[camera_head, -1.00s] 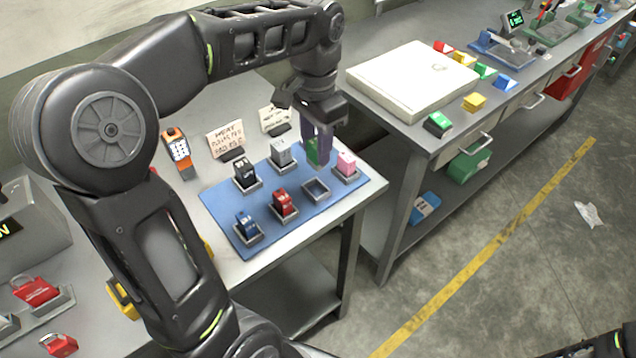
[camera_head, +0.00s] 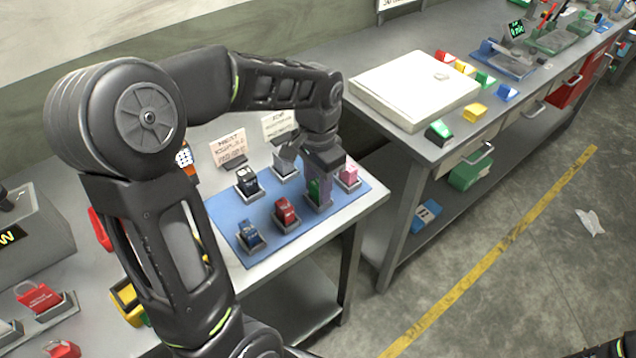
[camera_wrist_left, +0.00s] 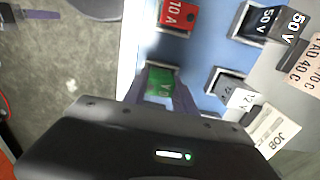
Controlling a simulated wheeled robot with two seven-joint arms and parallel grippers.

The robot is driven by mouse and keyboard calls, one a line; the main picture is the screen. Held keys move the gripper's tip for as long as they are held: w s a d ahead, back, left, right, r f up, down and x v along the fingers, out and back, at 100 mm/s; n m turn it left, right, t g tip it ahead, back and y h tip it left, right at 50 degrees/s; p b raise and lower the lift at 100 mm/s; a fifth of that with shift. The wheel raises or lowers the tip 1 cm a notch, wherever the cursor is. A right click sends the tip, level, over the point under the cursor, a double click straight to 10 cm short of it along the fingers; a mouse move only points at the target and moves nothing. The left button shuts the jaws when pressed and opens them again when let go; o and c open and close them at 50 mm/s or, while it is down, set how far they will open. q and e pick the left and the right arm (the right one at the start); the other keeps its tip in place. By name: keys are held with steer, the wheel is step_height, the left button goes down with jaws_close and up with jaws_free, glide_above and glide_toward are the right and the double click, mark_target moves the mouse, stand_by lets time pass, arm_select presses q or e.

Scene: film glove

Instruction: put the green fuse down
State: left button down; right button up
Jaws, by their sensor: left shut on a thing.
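The green fuse (camera_head: 314,188) is between the fingers of my left gripper (camera_head: 318,190), which is shut on it. It is at the grey socket (camera_head: 320,207) on the blue mat (camera_head: 286,240); whether it is fully seated I cannot tell. In the left wrist view the green fuse (camera_wrist_left: 160,84) stands upright between the two fingertips, over that socket. A pink fuse (camera_head: 349,172) is just to the right, and a red fuse (camera_head: 286,210) to the left. My right gripper is not clearly in view.
Black (camera_head: 247,180) and blue (camera_head: 250,234) fuses stand in other sockets on the mat. Two paper signs (camera_head: 228,149) stand behind. A second bench to the right holds a white panel (camera_head: 414,86) and several coloured blocks.

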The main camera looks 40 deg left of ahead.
arm_select(q)
steer(key=shift+f, duration=0.2)
steer(key=c, duration=1)
jaws_free()
steer(key=shift+r, duration=0.2)
step_height(320, 180, up, 12)
steer(key=shift+r, duration=0.1)
